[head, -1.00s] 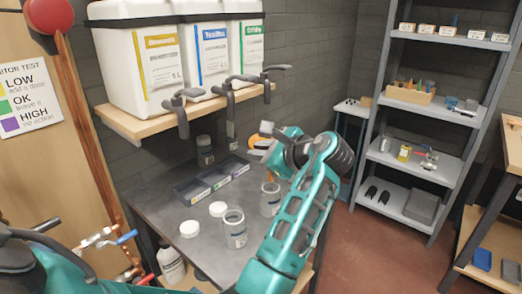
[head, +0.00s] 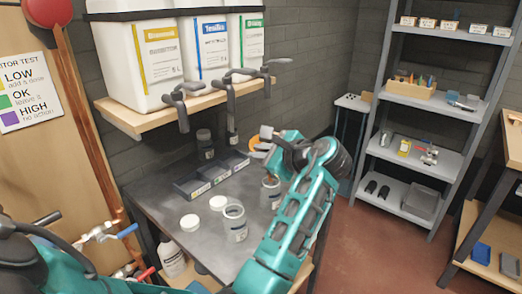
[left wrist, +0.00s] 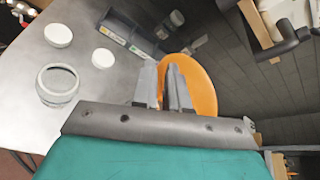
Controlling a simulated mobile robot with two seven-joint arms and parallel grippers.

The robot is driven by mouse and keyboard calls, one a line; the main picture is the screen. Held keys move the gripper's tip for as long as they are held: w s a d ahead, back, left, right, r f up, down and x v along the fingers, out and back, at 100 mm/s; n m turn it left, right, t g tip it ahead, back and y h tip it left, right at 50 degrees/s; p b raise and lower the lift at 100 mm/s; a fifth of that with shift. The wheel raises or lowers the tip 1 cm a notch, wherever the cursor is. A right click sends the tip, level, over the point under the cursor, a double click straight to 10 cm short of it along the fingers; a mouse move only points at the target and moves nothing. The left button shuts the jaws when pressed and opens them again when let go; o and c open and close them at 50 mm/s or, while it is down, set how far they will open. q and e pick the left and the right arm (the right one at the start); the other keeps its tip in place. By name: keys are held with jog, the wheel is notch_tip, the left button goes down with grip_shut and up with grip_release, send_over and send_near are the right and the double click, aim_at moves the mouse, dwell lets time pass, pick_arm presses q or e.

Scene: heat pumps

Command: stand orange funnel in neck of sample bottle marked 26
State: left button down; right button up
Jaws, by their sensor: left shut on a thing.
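My left gripper (head: 265,136) is above the back right of the grey table (head: 165,212). It is shut on the orange funnel (head: 260,148). In the left wrist view the fingers (left wrist: 164,76) cover part of the funnel's wide orange disc (left wrist: 205,88). An open clear sample bottle (head: 235,224) stands near the table's front; it also shows in the left wrist view (left wrist: 57,86). A second bottle (head: 269,193) stands nearer the funnel, partly behind my arm. The bottle numbers are too small to read. My right gripper is not in view.
Two white lids, one (head: 189,221) left of the front bottle and one (head: 218,202) behind it, lie flat. A compartmented dark tray (head: 212,176) and a dark-capped bottle (head: 205,143) are at the back. Dispenser taps (head: 183,105) overhang the table from a wooden shelf (head: 165,117).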

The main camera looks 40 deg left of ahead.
pick_arm(q)
jog(key=shift+f, duration=0.85)
dwell(0.6)
jog(key=shift+f, duration=0.7)
jog(key=shift+s+f, duration=0.1)
jog(key=shift+f, duration=0.05)
jog(key=shift+f, duration=0.45)
jog(key=c, duration=1.1)
grip_release()
